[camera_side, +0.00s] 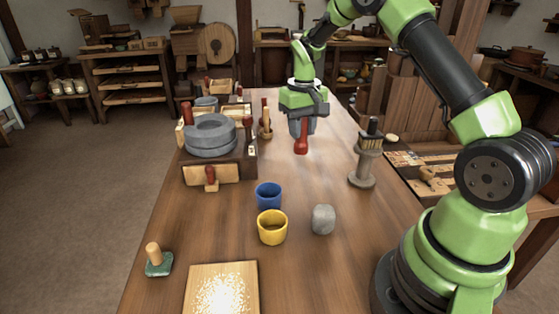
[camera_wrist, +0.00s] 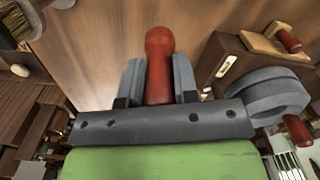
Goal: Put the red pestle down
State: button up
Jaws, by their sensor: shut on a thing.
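The red pestle (camera_side: 301,141) is between the fingers of my gripper (camera_side: 302,122), over the far middle part of the wooden table (camera_side: 330,122). My gripper is shut on it, and its round lower end points down. I cannot tell whether that end touches the tabletop. In the wrist view the pestle (camera_wrist: 159,62) shows between the two grey fingers of my gripper (camera_wrist: 158,80), its knob past the fingertips. Its upper end is hidden by the gripper.
The grey quern (camera_side: 211,137) on its wooden box stands left of my gripper. A brush holder (camera_side: 366,168) stands to the right. Nearer are a blue cup (camera_side: 268,195), a yellow cup (camera_side: 272,229), a grey stone (camera_side: 323,219) and a grain board (camera_side: 196,296).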

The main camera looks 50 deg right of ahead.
jog(key=shift+r, duration=0.55)
jog(key=shift+w+a, duration=0.15)
jog(key=shift+a, duration=0.05)
jog(key=w+a+n, duration=0.4)
jog(key=w+a, duration=0.1)
jog(key=a, duration=0.7)
jog(key=s+a+n, duration=0.3)
jog(key=a, duration=1.2)
jog(key=s+a+n, duration=0.2)
jog(key=a+n, duration=0.1)
jog(key=a, duration=1.1)
jog(key=shift+n, duration=0.3)
jog(key=shift+s+a+f, duration=0.15)
jog(key=shift+a+f, duration=0.05)
jog(key=shift+f, duration=1.45)
jog(key=shift+s+a+f, duration=0.1)
jog(key=shift+a+f, duration=0.15)
jog(key=shift+f, duration=1.35)
jog(key=shift+s+a+f, duration=0.15)
jog(key=shift+a+f, duration=0.05)
jog(key=shift+f, duration=1.45)
